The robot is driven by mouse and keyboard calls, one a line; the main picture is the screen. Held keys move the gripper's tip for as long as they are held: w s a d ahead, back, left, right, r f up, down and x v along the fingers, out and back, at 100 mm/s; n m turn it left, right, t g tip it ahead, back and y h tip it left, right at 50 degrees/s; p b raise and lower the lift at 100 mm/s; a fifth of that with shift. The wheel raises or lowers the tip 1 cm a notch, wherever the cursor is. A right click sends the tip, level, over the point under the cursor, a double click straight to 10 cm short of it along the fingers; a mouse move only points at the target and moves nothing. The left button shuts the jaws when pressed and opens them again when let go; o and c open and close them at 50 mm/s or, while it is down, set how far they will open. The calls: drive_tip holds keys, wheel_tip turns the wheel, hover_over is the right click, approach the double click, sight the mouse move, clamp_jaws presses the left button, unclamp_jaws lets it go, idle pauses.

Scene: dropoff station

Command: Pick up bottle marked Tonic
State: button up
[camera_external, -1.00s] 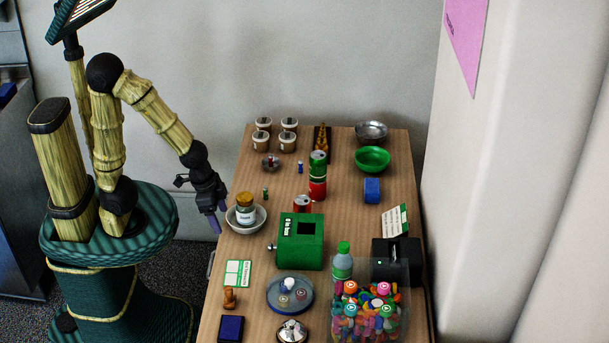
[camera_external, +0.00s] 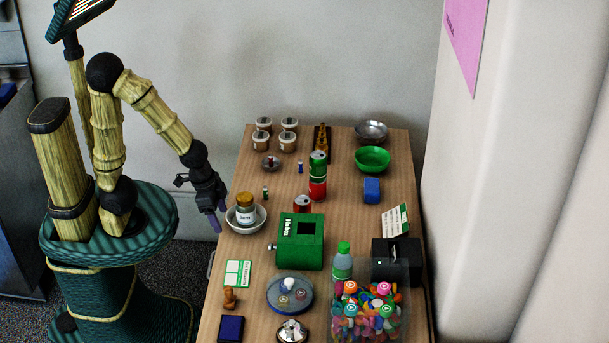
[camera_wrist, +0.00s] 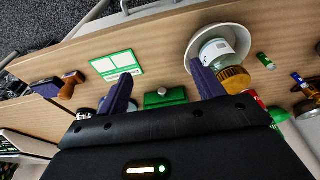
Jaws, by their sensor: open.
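A squat jar-like bottle (camera_external: 246,214) with an amber lid and a white label stands in a white bowl (camera_external: 231,222) at the table's left edge. Its label print is too small to read surely, so I cannot tell whether it says Tonic. My gripper (camera_external: 219,215) is open and empty, just left of that bowl, apart from the bottle. In the wrist view, my two purple fingers (camera_wrist: 163,85) are spread wide, and the bottle (camera_wrist: 218,52) lies beyond the right finger. A green-capped bottle (camera_external: 342,262) stands near the front right; no readable label shows.
A green box (camera_external: 301,255) stands right of the bowl. Lidded cups (camera_external: 262,140) stand at the back left. A clear bin (camera_external: 400,300) of colourful pieces is at front right.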

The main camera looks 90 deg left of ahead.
drive_tip(key=shift+c, duration=1.2)
drive_tip(key=w+d+n+t+h+p, duration=0.3)
drive_tip(key=w+d+n+t+p, duration=0.2)
drive_tip(key=w+d+n+p, duration=0.85)
drive_tip(key=w+a+r+n+t+y, duration=0.1)
drive_tip(key=r+n+t, duration=0.2)
drive_tip(key=n, duration=0.8)
drive_tip(key=w+a+r+n+t+y+p, duration=0.1)
drive_tip(key=w+a+r+n+t, duration=0.1)
drive_tip(key=n, duration=0.9)
wheel_tip(320, 180, up, 3)
drive_tip(key=shift+a+f+t, duration=0.2)
drive_tip(key=shift+a+t, duration=0.05)
drive_tip(key=shift+t, duration=0.25)
